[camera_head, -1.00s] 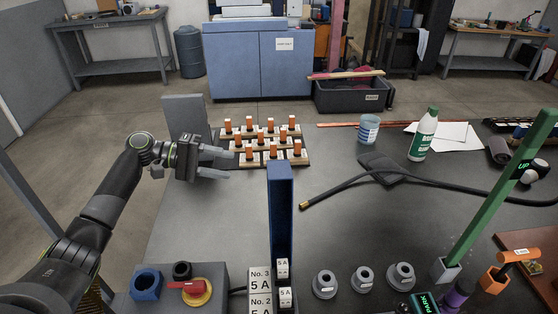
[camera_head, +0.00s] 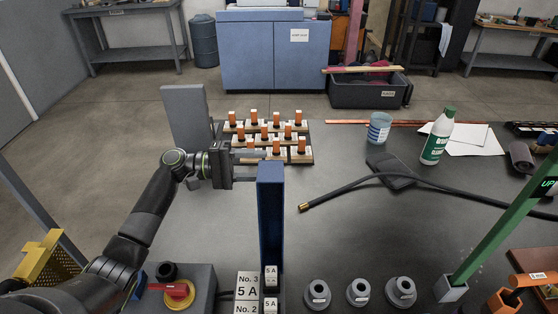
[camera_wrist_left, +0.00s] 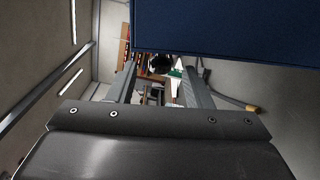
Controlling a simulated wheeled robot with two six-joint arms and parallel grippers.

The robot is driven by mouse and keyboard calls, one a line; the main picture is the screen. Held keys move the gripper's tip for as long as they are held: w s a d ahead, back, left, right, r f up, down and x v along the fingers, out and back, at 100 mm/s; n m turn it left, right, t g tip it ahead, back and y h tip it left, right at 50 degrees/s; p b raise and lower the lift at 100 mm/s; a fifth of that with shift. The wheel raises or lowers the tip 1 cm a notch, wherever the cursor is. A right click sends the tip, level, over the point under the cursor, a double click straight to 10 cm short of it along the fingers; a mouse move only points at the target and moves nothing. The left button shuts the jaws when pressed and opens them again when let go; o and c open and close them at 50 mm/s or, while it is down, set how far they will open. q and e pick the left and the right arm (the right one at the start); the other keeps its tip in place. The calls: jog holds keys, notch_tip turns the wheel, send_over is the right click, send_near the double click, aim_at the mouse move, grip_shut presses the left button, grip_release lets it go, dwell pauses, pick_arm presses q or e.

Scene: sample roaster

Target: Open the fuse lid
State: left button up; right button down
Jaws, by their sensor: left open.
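A tall blue panel (camera_head: 270,225), seemingly the fuse lid, stands upright at the front middle of the bench. Small "5 A" labelled blocks (camera_head: 271,290) sit at its foot. My left gripper (camera_head: 250,168) is open just behind and left of the panel's top, with its fingers pointing right. I cannot tell whether they touch the panel. In the left wrist view, the blue panel (camera_wrist_left: 235,28) fills the upper right and the two fingers (camera_wrist_left: 160,88) are spread apart with nothing clearly between them. My right gripper is out of view.
A board of orange-topped blocks (camera_head: 268,140) lies behind the gripper, and a grey upright plate (camera_head: 186,115) stands to its left. A black cable (camera_head: 400,178) crosses the right side.

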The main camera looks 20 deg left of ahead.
aim_at(279, 165)
pick_arm(q)
jog(key=x, duration=0.5)
jog(key=shift+w+d+p, duration=0.1)
jog(key=shift+d+p, duration=0.25)
jog(key=shift+p, duration=0.05)
grip_shut()
